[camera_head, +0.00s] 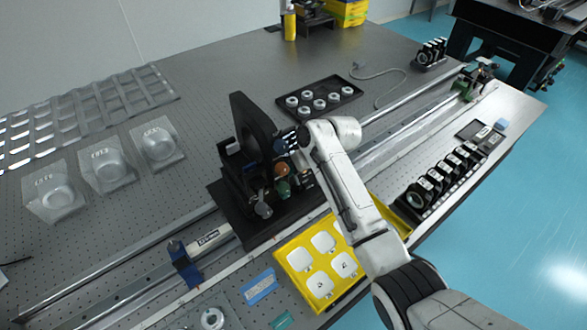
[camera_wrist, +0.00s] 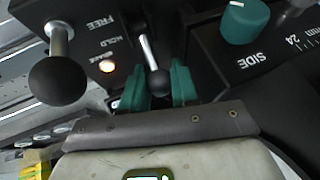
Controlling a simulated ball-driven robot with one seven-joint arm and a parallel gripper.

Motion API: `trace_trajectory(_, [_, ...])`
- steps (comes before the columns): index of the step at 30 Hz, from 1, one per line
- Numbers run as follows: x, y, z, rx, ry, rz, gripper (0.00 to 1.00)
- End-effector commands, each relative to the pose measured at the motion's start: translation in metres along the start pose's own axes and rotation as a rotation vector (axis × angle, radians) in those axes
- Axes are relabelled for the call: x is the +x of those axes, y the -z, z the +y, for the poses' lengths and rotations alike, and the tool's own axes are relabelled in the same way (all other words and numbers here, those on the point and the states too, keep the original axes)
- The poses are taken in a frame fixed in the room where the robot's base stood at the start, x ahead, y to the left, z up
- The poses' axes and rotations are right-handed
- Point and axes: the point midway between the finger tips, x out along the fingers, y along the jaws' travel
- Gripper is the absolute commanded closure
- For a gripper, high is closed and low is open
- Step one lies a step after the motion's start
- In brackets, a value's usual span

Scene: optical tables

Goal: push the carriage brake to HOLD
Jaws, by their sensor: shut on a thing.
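The carriage (camera_head: 243,112) is a black upright unit on the rail, with knobs on its near side. A second lever with a larger black ball (camera_wrist: 58,80) stands left of the labels. Which lever is the brake is not plain. In the head view my wrist hides the fingertips.
A teal knob (camera_wrist: 245,20) marked SIDE sits right of the fingers. A yellow tray (camera_head: 287,244) lies in front of the carriage, a black tray of round parts (camera_head: 318,112) behind it. A row of black mounts (camera_head: 441,184) stands at right.

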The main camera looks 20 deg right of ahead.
Motion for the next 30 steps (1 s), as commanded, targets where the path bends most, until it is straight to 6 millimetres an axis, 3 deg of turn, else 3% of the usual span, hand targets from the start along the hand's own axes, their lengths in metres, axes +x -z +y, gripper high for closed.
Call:
trace_trajectory(8, [0.0001, 0.0008, 0.0001, -0.001, -0.001, 0.003, 1.00])
trace_trajectory(9, [0.0001, 0.0007, 0.0001, -0.001, -0.001, 0.003, 0.67])
trace_trajectory(10, [0.0001, 0.0007, 0.0001, -0.001, -0.001, 0.002, 0.64])
trace_trajectory(30, [-0.0010, -0.0035, -0.0001, -0.014, 0.005, 0.055, 0.63])
